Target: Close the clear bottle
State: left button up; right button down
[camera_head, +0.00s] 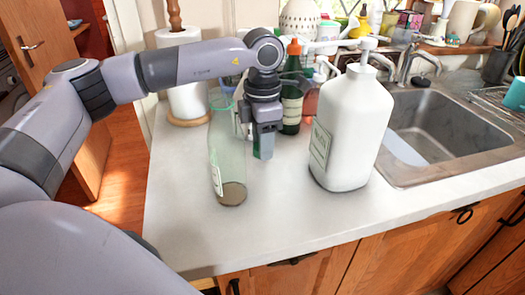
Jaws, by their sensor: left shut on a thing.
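The clear bottle (228,160) stands upright on the counter, left of the middle. It is tall, pale green and see-through, with a label low on its left side and a brownish bottom. No cap shows on its mouth, which is partly behind my left arm. My left gripper (264,150) points down just to the right of the bottle, above the counter. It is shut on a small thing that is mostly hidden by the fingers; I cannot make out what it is. My right gripper is not in view.
A big white pump jug (350,130) stands close on the right, before the metal sink (440,130). A dark green bottle with an orange top (293,90) stands behind the gripper. A paper towel roll (186,100) is behind left. The front counter (270,225) is clear.

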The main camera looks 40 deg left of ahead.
pick_arm(q)
notch_tip(320, 180, up, 17)
jog(key=shift+p, duration=0.4)
